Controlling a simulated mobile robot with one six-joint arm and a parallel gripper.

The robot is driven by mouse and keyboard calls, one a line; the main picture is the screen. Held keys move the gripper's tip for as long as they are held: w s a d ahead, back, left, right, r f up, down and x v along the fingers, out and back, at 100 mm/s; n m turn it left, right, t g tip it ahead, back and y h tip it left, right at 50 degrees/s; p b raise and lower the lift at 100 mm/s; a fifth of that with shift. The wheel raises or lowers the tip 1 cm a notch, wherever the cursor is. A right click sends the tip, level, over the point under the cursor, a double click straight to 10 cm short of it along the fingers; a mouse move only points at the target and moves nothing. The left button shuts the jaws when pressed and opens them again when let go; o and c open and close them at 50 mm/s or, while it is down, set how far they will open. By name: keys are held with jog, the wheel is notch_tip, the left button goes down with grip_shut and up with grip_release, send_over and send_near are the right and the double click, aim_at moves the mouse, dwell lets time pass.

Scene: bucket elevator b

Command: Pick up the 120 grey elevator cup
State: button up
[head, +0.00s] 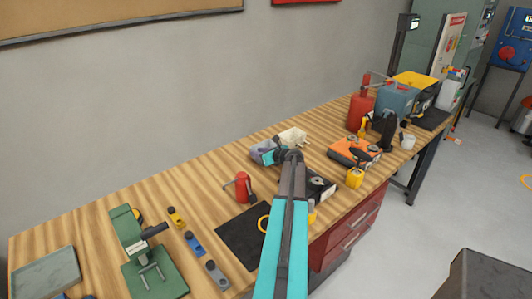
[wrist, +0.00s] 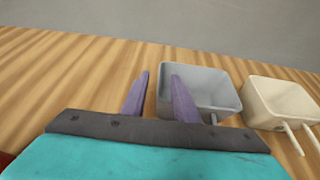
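The grey elevator cup (wrist: 215,80) stands open side up on the wooden bench in the wrist view. In the head view the grey cup (head: 260,147) is partly hidden behind my gripper (head: 274,156). In the wrist view my gripper (wrist: 160,75) is open, with two purple fingers. The left finger is outside the cup's left wall. The right finger overlaps the cup's opening, so the left wall lies between the fingers in the picture. Whether either finger touches the cup, or how deep the right one reaches, I cannot tell. No "120" marking is readable.
A cream cup (wrist: 283,100) with two prongs stands close right of the grey one. The wooden bench (head: 200,185) runs along the wall. A red can (head: 243,186) stands nearer, and an orange case (head: 352,152) lies to the right. Bare bench lies left of the grey cup.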

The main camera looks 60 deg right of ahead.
jog(key=shift+p+x, duration=0.35)
jog(key=shift+x, duration=1)
jog(key=shift+c, duration=0.3)
grip_shut()
